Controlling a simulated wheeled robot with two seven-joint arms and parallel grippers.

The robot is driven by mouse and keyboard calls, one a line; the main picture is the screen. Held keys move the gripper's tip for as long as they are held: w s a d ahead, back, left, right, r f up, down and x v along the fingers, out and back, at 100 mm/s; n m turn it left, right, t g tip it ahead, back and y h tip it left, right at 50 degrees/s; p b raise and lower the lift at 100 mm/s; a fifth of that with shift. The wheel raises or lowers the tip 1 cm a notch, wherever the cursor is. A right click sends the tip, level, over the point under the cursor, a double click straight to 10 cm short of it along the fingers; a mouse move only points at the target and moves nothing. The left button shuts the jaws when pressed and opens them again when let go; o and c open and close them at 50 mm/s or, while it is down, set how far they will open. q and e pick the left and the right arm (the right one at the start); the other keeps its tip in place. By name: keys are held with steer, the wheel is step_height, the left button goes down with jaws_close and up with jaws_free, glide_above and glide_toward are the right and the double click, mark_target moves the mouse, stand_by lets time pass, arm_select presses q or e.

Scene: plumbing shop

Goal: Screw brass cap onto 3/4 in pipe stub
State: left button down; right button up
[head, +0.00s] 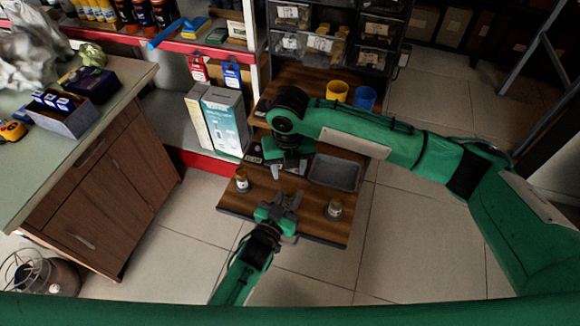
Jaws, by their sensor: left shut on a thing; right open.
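My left gripper (289,197) comes in from the bottom, low over the front of the wooden board (262,208). It is shut on a small brass-coloured thing (290,188), mostly hidden by the fingers; I cannot tell whether it is the cap or a stub. My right gripper (288,169) points down just behind it, open, with no thing seen between its fingers. A small upright fitting with a brass-coloured part (242,180) stands on the board at the left. A similar grey and brass-coloured fitting (334,209) stands at the right. Which one is the 3/4 in stub is too small to tell.
A grey tray (335,172) lies on the board right of my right gripper. A yellow cup (337,91) and a blue cup (365,98) stand farther back. Shelving with boxes (217,120) is behind left, a counter (110,115) at left. The board's front left is clear.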

mark_target(290, 190)
steer(key=n, duration=0.3)
steer(key=shift+s+d+r, duration=0.1)
steer(key=shift+d, duration=0.05)
steer(key=shift+f, duration=4.05)
